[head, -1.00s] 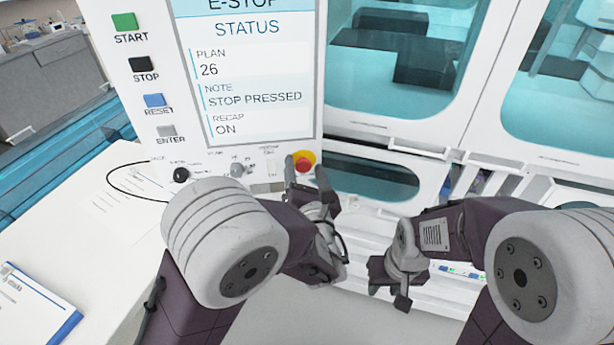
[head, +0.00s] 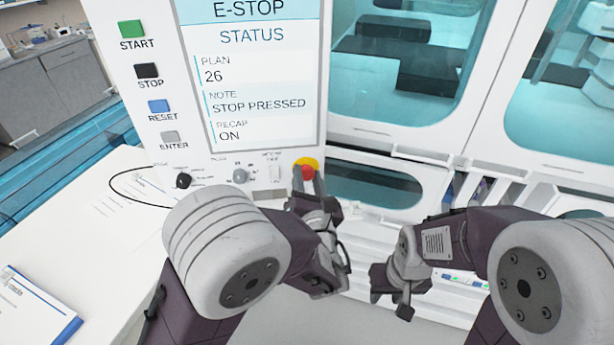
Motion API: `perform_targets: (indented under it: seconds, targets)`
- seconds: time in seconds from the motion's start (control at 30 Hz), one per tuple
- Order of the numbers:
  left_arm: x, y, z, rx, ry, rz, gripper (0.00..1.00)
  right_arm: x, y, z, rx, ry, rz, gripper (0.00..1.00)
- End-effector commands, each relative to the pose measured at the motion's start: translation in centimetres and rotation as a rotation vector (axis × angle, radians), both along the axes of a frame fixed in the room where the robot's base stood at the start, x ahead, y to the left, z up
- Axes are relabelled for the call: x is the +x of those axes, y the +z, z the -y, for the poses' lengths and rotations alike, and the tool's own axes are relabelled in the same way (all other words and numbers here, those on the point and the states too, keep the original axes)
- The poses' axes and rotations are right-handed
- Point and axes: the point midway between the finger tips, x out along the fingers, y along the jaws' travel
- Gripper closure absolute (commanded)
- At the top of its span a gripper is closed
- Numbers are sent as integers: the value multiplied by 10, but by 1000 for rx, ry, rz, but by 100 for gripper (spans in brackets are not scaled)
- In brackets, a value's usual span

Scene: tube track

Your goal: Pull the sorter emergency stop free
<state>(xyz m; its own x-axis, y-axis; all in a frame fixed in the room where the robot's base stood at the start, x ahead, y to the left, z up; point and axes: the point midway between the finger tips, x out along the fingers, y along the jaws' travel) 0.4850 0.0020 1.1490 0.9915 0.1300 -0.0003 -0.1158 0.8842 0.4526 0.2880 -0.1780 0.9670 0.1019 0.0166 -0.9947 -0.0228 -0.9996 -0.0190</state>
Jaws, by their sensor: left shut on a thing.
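The red emergency stop button (head: 306,174) sits on a yellow surround (head: 308,162) at the lower right of the white control panel. My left gripper (head: 306,184) reaches up to it from below and is shut on the red button; its fingers hide the lower part of the button. The panel screen (head: 258,75) reads E-STOP STATUS, plan 26, note STOP PRESSED, recap ON. My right gripper (head: 388,292) hangs low and apart from the panel, and its jaw opening is unclear.
Green, black, blue and grey buttons line the panel's left side. A black knob (head: 183,180) and a grey knob (head: 240,176) sit left of the stop. A white table (head: 105,240) with papers lies at left. Glazed machine doors (head: 400,60) stand at right.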

Motion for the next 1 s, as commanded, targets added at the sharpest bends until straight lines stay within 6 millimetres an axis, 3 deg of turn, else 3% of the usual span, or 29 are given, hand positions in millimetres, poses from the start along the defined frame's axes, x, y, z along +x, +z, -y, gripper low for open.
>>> perform_targets:
  seconds: [0.1,0.13,0.2,0.57,0.9,1.0]
  targets:
    - [-3,-1,1,0,-1,-3,100,0,0,0,0,0,0,64]
    - [-3,-1,1,0,-1,-3,59,0,0,0,0,0,0,64]
    - [-3,-1,1,0,0,-2,40,0,0,0,0,0,0,64]
    - [-7,-1,2,-1,-3,-1,39,0,-1,0,0,0,0,64]
    - [-75,-2,12,-1,-7,-2,39,0,-10,0,0,0,0,64]
    - [-87,-1,13,-1,-4,-2,39,0,-11,0,0,0,0,64]
